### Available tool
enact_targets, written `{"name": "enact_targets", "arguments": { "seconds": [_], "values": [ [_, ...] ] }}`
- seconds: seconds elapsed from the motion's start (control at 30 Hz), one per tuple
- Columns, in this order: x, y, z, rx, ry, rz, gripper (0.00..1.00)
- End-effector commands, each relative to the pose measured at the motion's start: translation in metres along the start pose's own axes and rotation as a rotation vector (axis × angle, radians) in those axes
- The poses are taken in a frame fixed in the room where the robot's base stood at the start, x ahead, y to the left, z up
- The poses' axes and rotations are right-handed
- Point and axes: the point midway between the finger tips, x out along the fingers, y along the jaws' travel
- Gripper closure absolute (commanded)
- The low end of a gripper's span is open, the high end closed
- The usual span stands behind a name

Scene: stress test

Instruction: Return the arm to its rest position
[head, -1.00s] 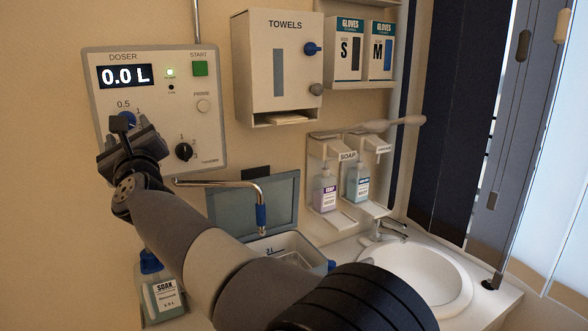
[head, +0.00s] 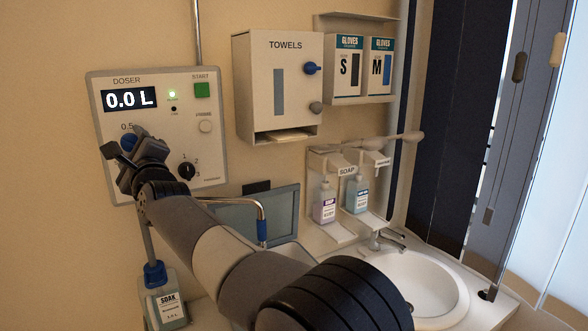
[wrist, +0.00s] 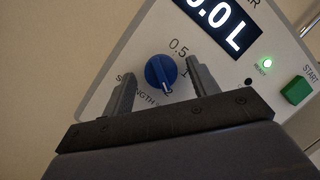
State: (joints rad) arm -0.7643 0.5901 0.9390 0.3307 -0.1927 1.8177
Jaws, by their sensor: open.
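My gripper (head: 124,154) is raised at the left in the head view, in front of the doser panel (head: 218,140). Its jaws are open with nothing held. In the wrist view both fingers (wrist: 160,72) point at the doser, one on each side of the blue strength knob (wrist: 160,71) in the picture. I cannot tell how far the fingertips are from the knob. In the head view the gripper partly hides the blue knob (head: 128,142). The display (head: 129,99) reads 0.0 L and a green light is lit.
A green START button (head: 202,90) and a black dial (head: 187,171) are on the panel. A bent pipe (head: 262,215), a SOAK bottle (head: 168,309) and a sink (head: 440,285) are below. A towel box (head: 300,90) and soap bottles (head: 325,205) are to the right.

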Motion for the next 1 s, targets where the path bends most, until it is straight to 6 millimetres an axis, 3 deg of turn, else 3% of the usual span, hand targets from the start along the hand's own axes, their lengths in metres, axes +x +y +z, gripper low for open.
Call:
{"name": "enact_targets", "arguments": {
  "seconds": [0.6,1.0],
  "values": [
    [-0.086,0.001,-0.001,-0.013,-0.002,0.003,0.44],
    [-0.108,0.0,0.0,-0.012,-0.001,0.004,0.44]
  ]
}}
